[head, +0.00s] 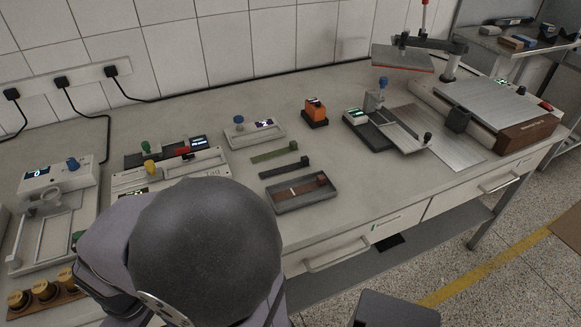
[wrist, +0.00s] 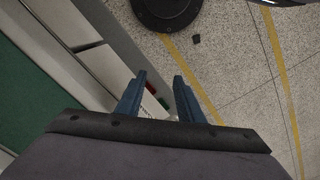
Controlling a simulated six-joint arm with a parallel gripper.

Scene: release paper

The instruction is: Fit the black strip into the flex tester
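A black strip (head: 284,168) with a small raised block at its right end lies on the bench, between a green strip (head: 274,152) and a shallow dark tray (head: 274,206). Which device is the flex tester is not clear to me; a device with a blue knob and a sloping plate (head: 401,130) stands to the right, and a small display unit (head: 254,132) stands behind the strips. My gripper (wrist: 159,80) is open and empty in the wrist view, its two blue fingers apart above the floor beside cabinet fronts. My arm hides the gripper in the head view.
A brown strip (head: 308,187) lies in the dark tray. An orange block (head: 315,112) stands behind. A large press (head: 490,103) fills the right end. More testers (head: 172,168) stand left, partly behind my arm. Bare bench surrounds the strips.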

